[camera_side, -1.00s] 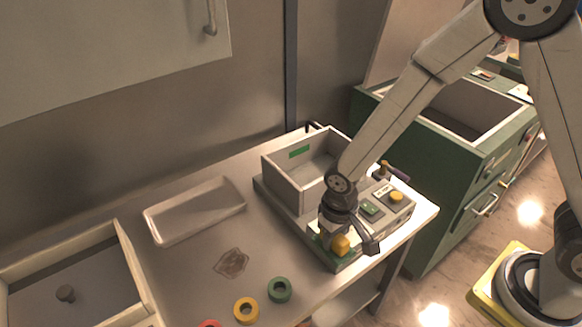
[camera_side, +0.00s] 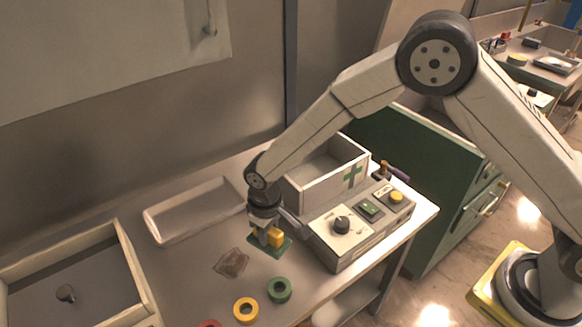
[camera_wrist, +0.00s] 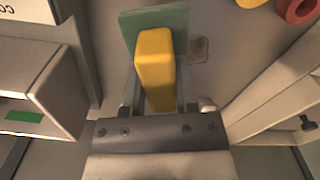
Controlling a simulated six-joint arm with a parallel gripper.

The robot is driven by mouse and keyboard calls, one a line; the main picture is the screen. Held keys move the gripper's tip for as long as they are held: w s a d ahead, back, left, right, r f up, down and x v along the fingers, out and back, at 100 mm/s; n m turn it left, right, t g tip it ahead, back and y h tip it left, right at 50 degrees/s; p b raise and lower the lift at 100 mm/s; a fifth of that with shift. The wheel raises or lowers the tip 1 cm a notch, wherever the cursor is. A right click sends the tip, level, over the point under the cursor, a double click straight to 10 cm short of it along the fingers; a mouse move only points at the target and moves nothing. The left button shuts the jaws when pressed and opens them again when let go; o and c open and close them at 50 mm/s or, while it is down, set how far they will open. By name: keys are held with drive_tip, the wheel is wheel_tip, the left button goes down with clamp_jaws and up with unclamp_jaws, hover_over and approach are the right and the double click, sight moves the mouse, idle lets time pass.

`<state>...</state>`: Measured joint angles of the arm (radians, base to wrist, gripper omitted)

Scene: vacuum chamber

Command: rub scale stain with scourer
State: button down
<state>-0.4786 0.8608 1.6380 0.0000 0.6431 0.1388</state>
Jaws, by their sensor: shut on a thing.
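My gripper (camera_side: 268,236) is shut on the yellow block handle (camera_side: 277,238) of the scourer, whose flat green pad (camera_side: 272,250) faces down. In the wrist view the yellow handle (camera_wrist: 155,62) sits between my fingers, with the green pad (camera_wrist: 150,20) beyond it. The scale stain (camera_side: 231,262) is a brown irregular patch on the grey tabletop, just left of the pad in the side view. In the wrist view the stain (camera_wrist: 199,48) shows partly, beside the pad. Whether the pad touches the table or hovers low over it I cannot tell.
A control unit (camera_side: 345,250) with a black knob and an open white box (camera_side: 325,190) stand to the right. A shallow white tray (camera_side: 195,212) lies behind the stain. Green (camera_side: 279,290) and yellow (camera_side: 246,311) rings lie in front. An open-topped bin (camera_side: 135,270) is at left.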

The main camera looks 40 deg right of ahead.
drive_tip(key=w+a+f+n, duration=0.3)
drive_tip(key=w+a+n, duration=0.2)
drive_tip(key=a, duration=0.7)
drive_tip(key=shift+w+a, duration=0.2)
drive_tip(key=shift+w, duration=0.65)
